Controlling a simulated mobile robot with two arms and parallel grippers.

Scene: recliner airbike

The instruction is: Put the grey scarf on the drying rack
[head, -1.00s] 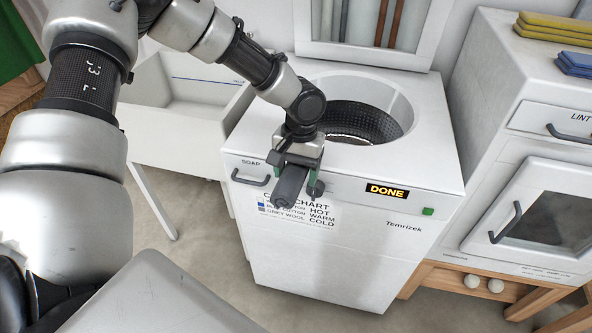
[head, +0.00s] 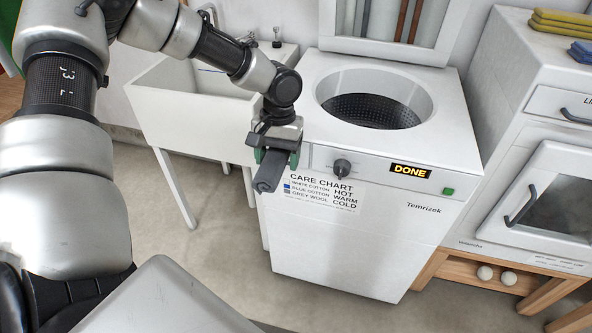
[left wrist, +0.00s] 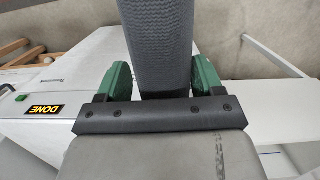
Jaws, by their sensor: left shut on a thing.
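My left gripper (head: 275,150) hangs in front of the top left front corner of the white washer. It is shut on the grey scarf (head: 268,174), a dark grey roll pointing down and toward me. In the left wrist view the scarf (left wrist: 157,40) shows as a ribbed grey roll between the two green fingers of the left gripper (left wrist: 157,80). The far end of the roll is cut off by that picture's edge. I cannot make out a drying rack in these views. My right gripper is not in view.
The white washer (head: 350,255) has its lid up, its drum (head: 375,110) open and its display (head: 410,171) reading DONE. A white sink (head: 180,100) stands at left. A white cabinet (head: 545,130) at right bears folded yellow cloths (head: 570,22). Floor (head: 190,240) before the sink is clear.

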